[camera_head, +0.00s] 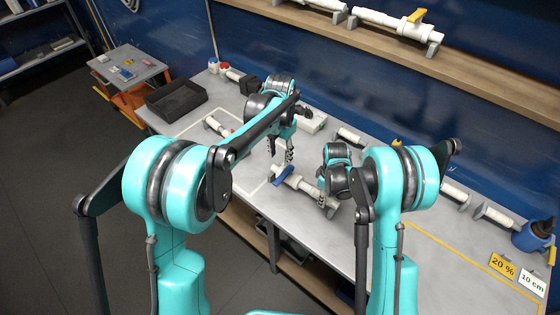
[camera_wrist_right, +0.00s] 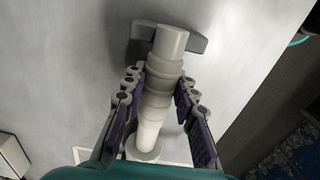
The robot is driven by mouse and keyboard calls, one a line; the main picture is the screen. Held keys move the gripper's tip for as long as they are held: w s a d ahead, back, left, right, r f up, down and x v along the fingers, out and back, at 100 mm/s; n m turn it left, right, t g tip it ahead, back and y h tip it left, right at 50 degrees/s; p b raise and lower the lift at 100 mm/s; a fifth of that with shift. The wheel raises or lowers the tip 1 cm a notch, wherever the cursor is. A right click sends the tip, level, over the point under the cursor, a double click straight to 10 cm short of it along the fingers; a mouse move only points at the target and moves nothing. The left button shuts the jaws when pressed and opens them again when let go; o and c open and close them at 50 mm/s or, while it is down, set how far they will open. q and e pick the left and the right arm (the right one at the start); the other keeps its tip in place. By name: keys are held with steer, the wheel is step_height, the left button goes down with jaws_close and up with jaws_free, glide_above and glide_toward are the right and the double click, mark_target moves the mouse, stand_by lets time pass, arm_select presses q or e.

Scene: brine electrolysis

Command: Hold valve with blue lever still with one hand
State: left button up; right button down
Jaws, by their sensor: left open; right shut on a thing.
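The valve with the blue lever (camera_head: 284,173) lies on the grey table in the middle of the head view, its white pipe running toward the right. My right gripper (camera_head: 328,203) is shut on the pipe near its right end. In the right wrist view my right gripper (camera_wrist_right: 160,90) has one finger on each side of the white and grey pipe (camera_wrist_right: 172,42), which rests on a grey support (camera_wrist_right: 197,44). The blue lever is not visible there. My left gripper (camera_head: 281,150) is open and empty, just above and behind the blue lever, pointing down.
Other white pipe pieces, one with a red part (camera_head: 217,127), lie on the table (camera_head: 440,245). A black bin (camera_head: 176,100) stands at the back left. A wooden shelf (camera_head: 460,75) holds a valve with a yellow lever (camera_head: 417,16). Yellow and white signs (camera_head: 502,264) lie at the right.

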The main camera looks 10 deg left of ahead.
stand_by(0.3)
steer(key=c, duration=1.1)
jaws_free()
step_height(320, 180, up, 12)
steer(key=shift+f, duration=0.1)
